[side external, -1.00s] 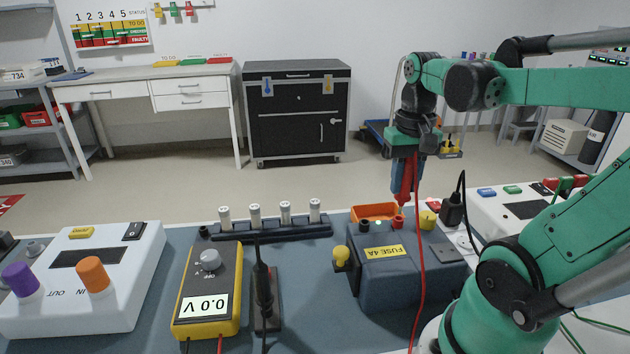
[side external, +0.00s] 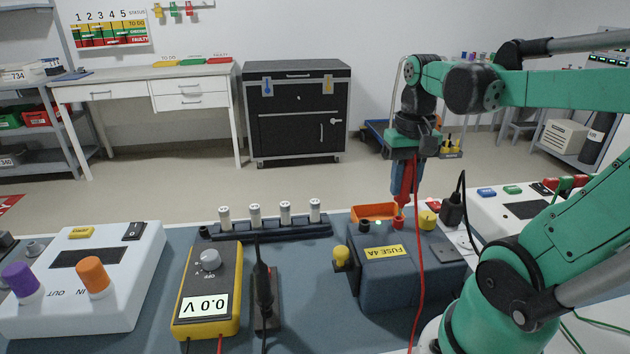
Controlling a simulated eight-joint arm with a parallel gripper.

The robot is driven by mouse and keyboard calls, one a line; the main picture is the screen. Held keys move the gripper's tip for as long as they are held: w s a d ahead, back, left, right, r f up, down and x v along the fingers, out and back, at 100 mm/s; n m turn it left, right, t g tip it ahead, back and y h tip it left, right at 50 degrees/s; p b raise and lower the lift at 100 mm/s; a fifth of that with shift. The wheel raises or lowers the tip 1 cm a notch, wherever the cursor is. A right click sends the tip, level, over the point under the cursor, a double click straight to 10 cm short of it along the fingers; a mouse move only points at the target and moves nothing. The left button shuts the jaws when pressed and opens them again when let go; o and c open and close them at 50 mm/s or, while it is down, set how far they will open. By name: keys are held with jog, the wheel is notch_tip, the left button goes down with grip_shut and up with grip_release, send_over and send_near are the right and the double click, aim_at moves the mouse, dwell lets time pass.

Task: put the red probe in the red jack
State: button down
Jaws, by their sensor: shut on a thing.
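My gripper (side external: 404,168) hangs over the blue-grey fuse box and is shut on the red probe (side external: 408,182). The probe points down, and its red cable (side external: 420,260) runs down past the front of the box. The red jack (side external: 398,222) is a small red socket on top of the box, just below the probe. The probe's lower end is close above the jack; I cannot tell from this side whether they touch. The blue-grey box (side external: 400,275) carries a yellow "FUSE 4A" label.
A yellow meter (side external: 208,262) reads 0.0 V, and a black probe (side external: 262,285) stands in a holder beside it. A fuse rack (side external: 270,231) and an orange tray (side external: 374,211) lie behind. A black plug (side external: 451,208) and a yellow knob (side external: 341,255) flank the box.

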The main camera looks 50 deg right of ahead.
jog(key=shift+f, duration=1.05)
dwell(0.5)
jog(key=c, duration=0.6)
grip_release()
jog(key=shift+o, duration=0.2)
jog(key=shift+r, duration=0.1)
